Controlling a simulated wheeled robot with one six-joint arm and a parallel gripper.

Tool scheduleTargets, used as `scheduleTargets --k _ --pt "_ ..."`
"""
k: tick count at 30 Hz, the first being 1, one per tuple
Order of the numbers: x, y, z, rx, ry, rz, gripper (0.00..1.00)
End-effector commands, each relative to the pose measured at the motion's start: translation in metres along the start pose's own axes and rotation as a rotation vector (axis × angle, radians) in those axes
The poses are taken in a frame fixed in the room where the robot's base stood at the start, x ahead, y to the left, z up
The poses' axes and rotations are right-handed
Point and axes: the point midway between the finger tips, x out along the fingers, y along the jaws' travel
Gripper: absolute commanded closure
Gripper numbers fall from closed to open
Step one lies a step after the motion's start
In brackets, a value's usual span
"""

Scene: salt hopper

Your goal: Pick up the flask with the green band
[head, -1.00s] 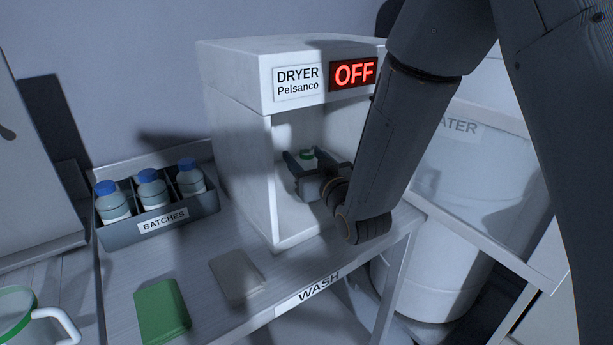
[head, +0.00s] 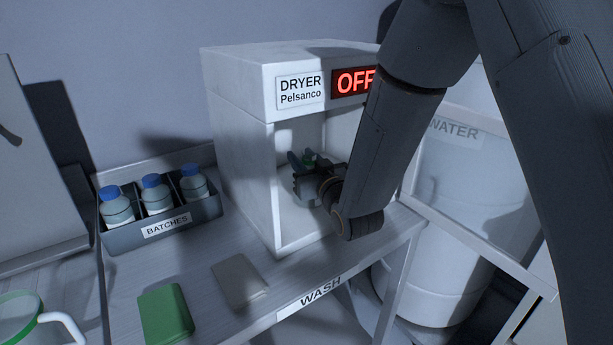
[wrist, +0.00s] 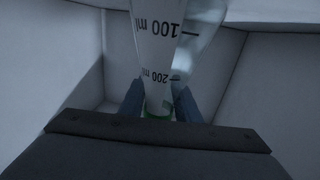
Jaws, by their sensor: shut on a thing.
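The flask with the green band is inside the dryer (head: 238,150), mostly hidden by my gripper (head: 304,167) in the head view. In the wrist view the clear flask (wrist: 165,50) has marks of 100 ml and 200 ml, which appear upside down. A bit of green shows low between the fingers. My gripper (wrist: 158,100) is shut on the flask around its narrow part. I cannot tell whether the flask touches the dryer floor.
The dryer walls stand close around my gripper; its front is open and its sign (head: 355,82) reads OFF. A batches rack (head: 125,238) holds blue-capped bottles at left. A green pad (head: 166,314) and a grey pad (head: 239,281) lie on the bench.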

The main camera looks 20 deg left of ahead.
Motion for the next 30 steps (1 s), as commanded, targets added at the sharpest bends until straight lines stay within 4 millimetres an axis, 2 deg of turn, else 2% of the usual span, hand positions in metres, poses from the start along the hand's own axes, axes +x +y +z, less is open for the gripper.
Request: scheduleTargets --k 10,22,23,30 --pt "-0.004 0.001 -0.009 0.0 0.003 0.001 1.0" --pt "-0.004 0.001 -0.071 0.0 0.005 0.0 1.0" --pt "-0.006 0.002 -0.074 0.0 0.005 0.001 1.0" --pt "-0.055 0.012 -0.07 -0.001 0.002 0.002 1.0"
